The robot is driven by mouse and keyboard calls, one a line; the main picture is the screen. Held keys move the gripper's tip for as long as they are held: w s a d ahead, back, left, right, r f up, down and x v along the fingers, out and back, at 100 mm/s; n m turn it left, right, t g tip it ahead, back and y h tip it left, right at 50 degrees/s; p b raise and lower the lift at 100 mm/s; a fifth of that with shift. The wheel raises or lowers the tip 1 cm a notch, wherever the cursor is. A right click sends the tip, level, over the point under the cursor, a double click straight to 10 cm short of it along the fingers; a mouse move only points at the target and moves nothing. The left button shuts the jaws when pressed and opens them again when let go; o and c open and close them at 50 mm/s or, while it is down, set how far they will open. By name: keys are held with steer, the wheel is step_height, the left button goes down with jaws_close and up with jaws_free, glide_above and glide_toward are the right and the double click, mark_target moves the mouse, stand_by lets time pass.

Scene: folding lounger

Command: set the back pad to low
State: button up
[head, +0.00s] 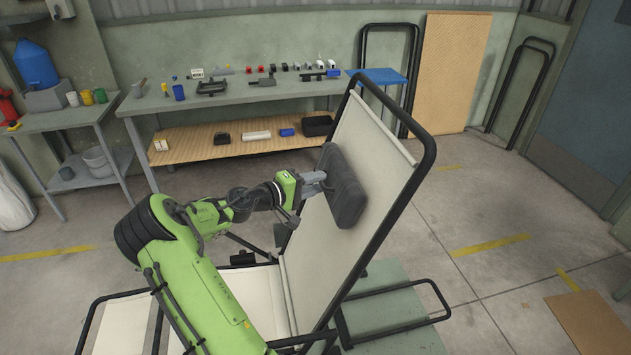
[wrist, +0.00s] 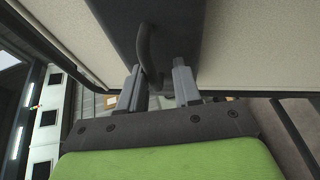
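The back pad (head: 346,185) is a dark grey block on the cream backrest (head: 375,135) of the lounger, around the middle of its height. The backrest stands steeply tilted in a black tube frame. My gripper (head: 318,181) is at the pad's left side in the head view. In the wrist view the pad (wrist: 190,30) fills the top middle, with a dark curved handle (wrist: 147,50) on it. My gripper (wrist: 158,82) has its two grey fingers apart, with the handle's lower part between them and a gap at the right finger. Whether the left finger touches the handle is unclear.
The lounger's cream seat (head: 250,292) lies low, partly behind my arm. A workbench (head: 230,98) with small items stands at the back wall. A side table (head: 70,122) is at the left. A green platform (head: 385,302) lies beside the lounger. The floor at the right is mostly open.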

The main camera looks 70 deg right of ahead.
steer(key=shift+o, duration=0.2)
steer(key=shift+r, duration=0.15)
steer(key=v, duration=1.6)
steer(key=shift+d, duration=0.1)
